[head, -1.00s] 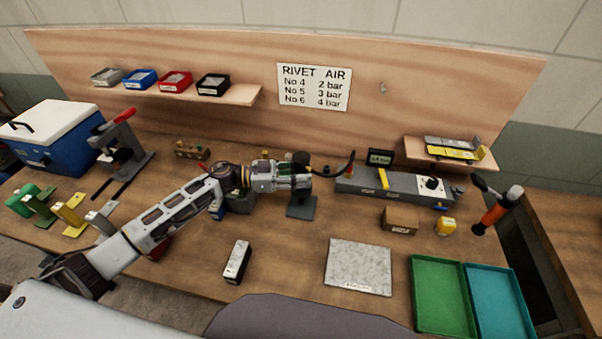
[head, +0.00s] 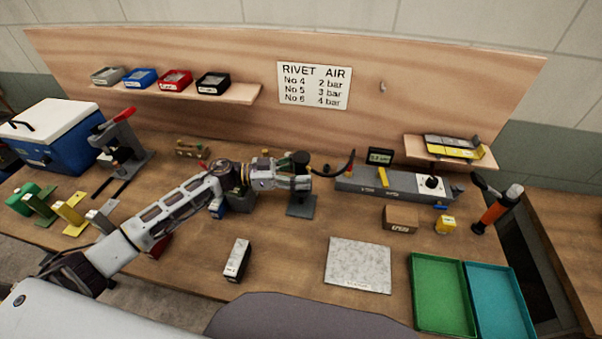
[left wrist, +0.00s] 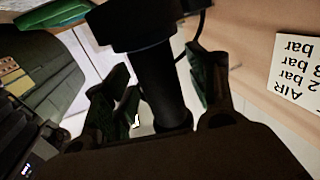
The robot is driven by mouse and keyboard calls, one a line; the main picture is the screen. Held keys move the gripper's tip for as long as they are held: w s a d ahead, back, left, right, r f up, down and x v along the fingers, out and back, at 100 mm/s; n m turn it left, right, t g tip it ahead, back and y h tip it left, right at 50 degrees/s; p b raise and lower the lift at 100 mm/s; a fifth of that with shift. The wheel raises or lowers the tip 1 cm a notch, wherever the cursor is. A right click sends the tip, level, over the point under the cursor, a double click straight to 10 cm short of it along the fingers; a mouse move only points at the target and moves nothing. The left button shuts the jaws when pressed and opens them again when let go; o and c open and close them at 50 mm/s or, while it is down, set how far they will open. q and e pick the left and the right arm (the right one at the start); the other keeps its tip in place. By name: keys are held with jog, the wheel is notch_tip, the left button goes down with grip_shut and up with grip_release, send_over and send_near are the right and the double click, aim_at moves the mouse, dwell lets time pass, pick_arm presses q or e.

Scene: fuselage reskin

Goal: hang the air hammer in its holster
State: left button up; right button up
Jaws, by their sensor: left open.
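My left gripper (head: 304,180) reaches in from the left and is at a dark upright tool, which seems to be the air hammer (head: 301,158). A black curved hose runs from it to the right. In the left wrist view the tool is a black cylinder (left wrist: 155,75) under a wider black collar. The open fingers (left wrist: 160,98) stand on either side of it; I cannot tell whether they touch it. A grey stand (head: 301,207), perhaps the holster, shows below the gripper. How the tool meets the stand is hidden. My right gripper is not in view.
A long grey regulator unit (head: 395,187) with a small display lies to the right. A grey slab (head: 358,265) and green tray (head: 443,295) lie in front. A wall shelf (head: 240,95) holds bins.

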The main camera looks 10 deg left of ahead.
aim_at(301, 157)
pick_arm(q)
notch_tip(301, 157, up, 10)
jog(key=shift+f, duration=0.15)
dwell(0.4)
jog(key=shift+f, duration=0.1)
dwell(0.5)
